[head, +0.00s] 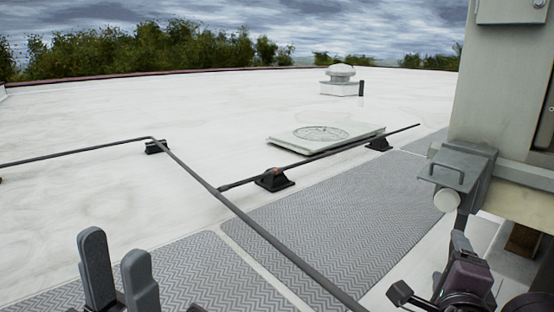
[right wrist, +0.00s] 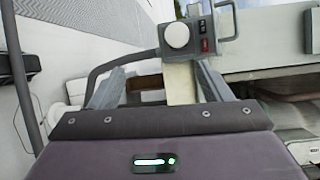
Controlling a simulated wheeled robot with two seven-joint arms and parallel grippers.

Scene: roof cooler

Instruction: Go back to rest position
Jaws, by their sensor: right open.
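My left gripper (head: 118,258) shows at the bottom left of the head view. Its two grey fingers point up and stand apart with nothing between them. My right gripper (head: 432,268) is at the lower right, below a grey switch box (head: 462,170) with a round white knob. In the right wrist view my right gripper (right wrist: 162,78) has its two fingers wide apart. I see nothing clamped between the fingers.
A large grey-green cabinet (head: 505,90) stands close on the right. Dark pipes on black support blocks (head: 274,180) cross the white roof. Grey walkway mats (head: 330,225) lie ahead. A flat roof hatch (head: 325,136) and a vent (head: 341,80) are farther off.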

